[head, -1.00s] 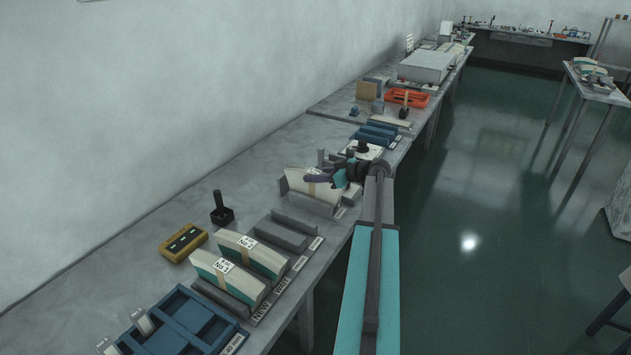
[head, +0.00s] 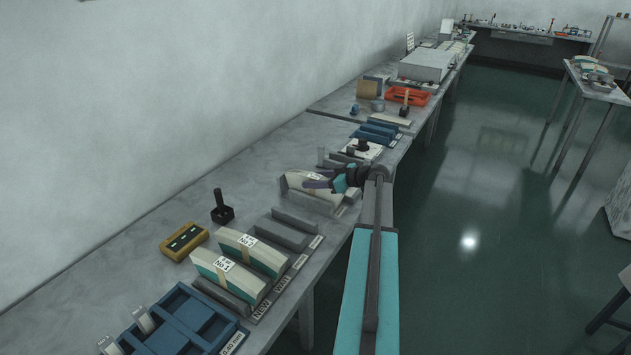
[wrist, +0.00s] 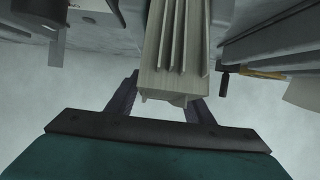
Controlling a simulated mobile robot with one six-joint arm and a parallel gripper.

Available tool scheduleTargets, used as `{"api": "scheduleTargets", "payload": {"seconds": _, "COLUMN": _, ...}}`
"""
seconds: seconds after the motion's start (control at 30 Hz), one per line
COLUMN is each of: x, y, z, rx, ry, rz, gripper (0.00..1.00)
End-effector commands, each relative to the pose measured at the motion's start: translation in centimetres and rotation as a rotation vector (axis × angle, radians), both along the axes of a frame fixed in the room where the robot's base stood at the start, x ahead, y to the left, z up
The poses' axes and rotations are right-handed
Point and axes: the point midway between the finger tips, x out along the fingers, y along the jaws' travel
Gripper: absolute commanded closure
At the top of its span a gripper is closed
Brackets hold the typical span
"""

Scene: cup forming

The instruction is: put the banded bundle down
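The banded bundle (head: 299,180) is cream with a pale band and a small tag. It sits at or just above a grey holder (head: 325,207) on the long bench; I cannot tell whether its base touches. My gripper (head: 319,184) reaches in from the right with its fingers at the bundle's upper part. In the wrist view the ridged cream bundle (wrist: 172,60) lies between the two dark fingers (wrist: 163,88), which appear closed on its sides. The right finger is partly hidden behind it.
Nearer on the bench are two more banded bundles (head: 219,269) in grey racks, an empty grey rack (head: 282,234), a blue tray (head: 182,325), a yellow box (head: 184,242) and a dark stamp (head: 222,210).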

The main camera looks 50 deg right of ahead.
Motion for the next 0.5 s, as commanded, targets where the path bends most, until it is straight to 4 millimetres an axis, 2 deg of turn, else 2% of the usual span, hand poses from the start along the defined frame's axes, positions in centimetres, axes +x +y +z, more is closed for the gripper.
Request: {"api": "scheduleTargets", "payload": {"seconds": 0.5, "x": -0.21, "y": -0.05, "z": 0.33, "rx": 0.0, "ry": 0.0, "rz": -0.001, "gripper": 0.53}}
